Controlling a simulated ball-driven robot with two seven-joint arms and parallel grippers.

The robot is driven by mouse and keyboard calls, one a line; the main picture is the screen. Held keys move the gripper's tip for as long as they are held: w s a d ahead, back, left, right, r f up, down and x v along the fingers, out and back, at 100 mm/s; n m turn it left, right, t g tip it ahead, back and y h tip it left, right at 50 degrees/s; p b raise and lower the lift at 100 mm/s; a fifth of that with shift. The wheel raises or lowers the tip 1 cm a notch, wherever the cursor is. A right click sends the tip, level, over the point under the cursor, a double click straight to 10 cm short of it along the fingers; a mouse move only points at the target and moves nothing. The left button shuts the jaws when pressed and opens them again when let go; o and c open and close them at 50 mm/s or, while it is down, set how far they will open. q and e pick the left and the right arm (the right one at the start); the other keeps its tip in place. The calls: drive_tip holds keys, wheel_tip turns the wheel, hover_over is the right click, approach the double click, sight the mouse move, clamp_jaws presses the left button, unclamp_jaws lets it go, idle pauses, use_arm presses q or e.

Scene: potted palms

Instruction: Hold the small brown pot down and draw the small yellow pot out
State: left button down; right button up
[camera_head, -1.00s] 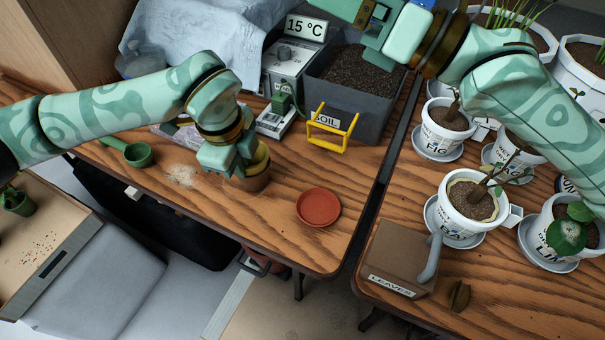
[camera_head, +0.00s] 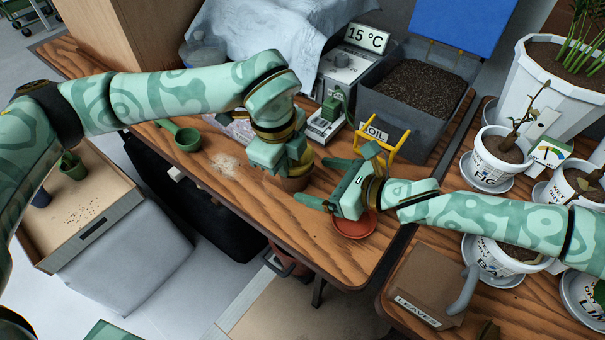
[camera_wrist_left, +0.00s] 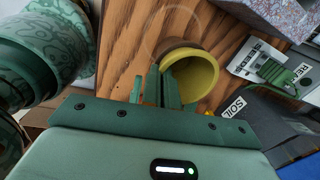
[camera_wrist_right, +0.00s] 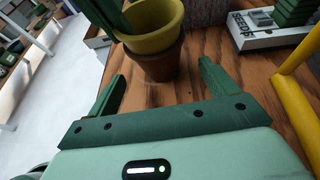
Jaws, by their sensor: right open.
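The small yellow pot (camera_head: 306,160) sits nested in the small brown pot (camera_head: 293,183) on the wooden table; both stand upright in the right wrist view, yellow (camera_wrist_right: 158,28) above brown (camera_wrist_right: 160,65). My left gripper (camera_head: 283,160) is at the yellow pot's rim from above. In the left wrist view its fingers (camera_wrist_left: 162,88) are close together at the yellow pot's wall (camera_wrist_left: 205,70), seemingly pinching it. My right gripper (camera_head: 311,181) is open, low to the right of the pots. In its wrist view the brown pot lies beyond and between the fingertips, apart from them.
A red saucer (camera_head: 352,226) is partly under my right gripper. A green scoop (camera_head: 187,139) lies left. Potted plants and a leaves box (camera_head: 428,275) are right.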

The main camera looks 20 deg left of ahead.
drive_tip(key=x, duration=0.7)
drive_tip(key=shift+r, duration=0.1)
drive_tip(key=shift+c, duration=0.4)
drive_tip(key=c, duration=1)
